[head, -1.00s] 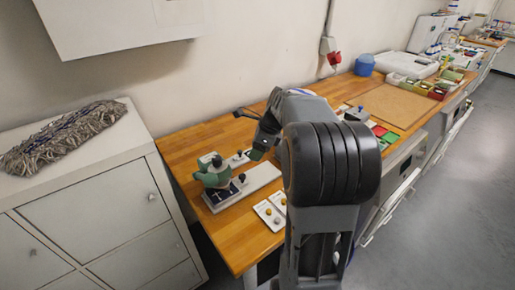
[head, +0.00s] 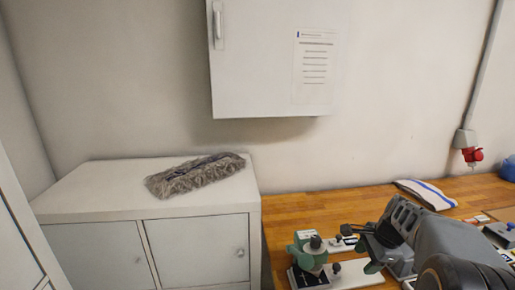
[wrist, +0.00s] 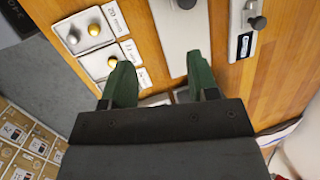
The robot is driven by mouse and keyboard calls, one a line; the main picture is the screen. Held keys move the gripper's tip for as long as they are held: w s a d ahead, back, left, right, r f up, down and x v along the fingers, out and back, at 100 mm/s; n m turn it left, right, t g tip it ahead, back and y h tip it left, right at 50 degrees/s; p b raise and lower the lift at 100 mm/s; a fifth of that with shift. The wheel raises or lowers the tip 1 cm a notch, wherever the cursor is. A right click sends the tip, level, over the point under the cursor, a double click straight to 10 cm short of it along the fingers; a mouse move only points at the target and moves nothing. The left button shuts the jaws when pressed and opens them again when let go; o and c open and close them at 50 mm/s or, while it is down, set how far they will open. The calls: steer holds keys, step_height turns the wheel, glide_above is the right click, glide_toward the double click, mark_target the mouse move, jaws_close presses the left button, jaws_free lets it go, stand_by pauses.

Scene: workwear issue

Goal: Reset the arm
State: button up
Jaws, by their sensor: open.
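My gripper (wrist: 160,88) shows in the wrist view with its two green fingers apart and nothing between them. It is above the wooden workbench (wrist: 285,80), close to white plates with brass and grey knobs (wrist: 94,29). In the head view my arm reaches in from the lower right over the workbench (head: 340,203). My gripper (head: 374,267) is low there, partly hidden by my own arm, just right of a green pot-like object (head: 309,257).
A white cabinet (head: 195,236) with a grey mop head (head: 195,175) on top stands left of the bench. A wall cabinet (head: 260,70) hangs above. A folded white-and-blue cloth (head: 426,193) lies at the bench's back. A red socket (head: 472,155) is on the wall.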

steer(key=s+a+r+n+t+h, duration=0.2)
steer(key=s+a+n, duration=1.1)
steer(key=n, duration=0.4)
steer(key=shift+a+n, duration=0.3)
steer(key=shift+a, duration=0.35)
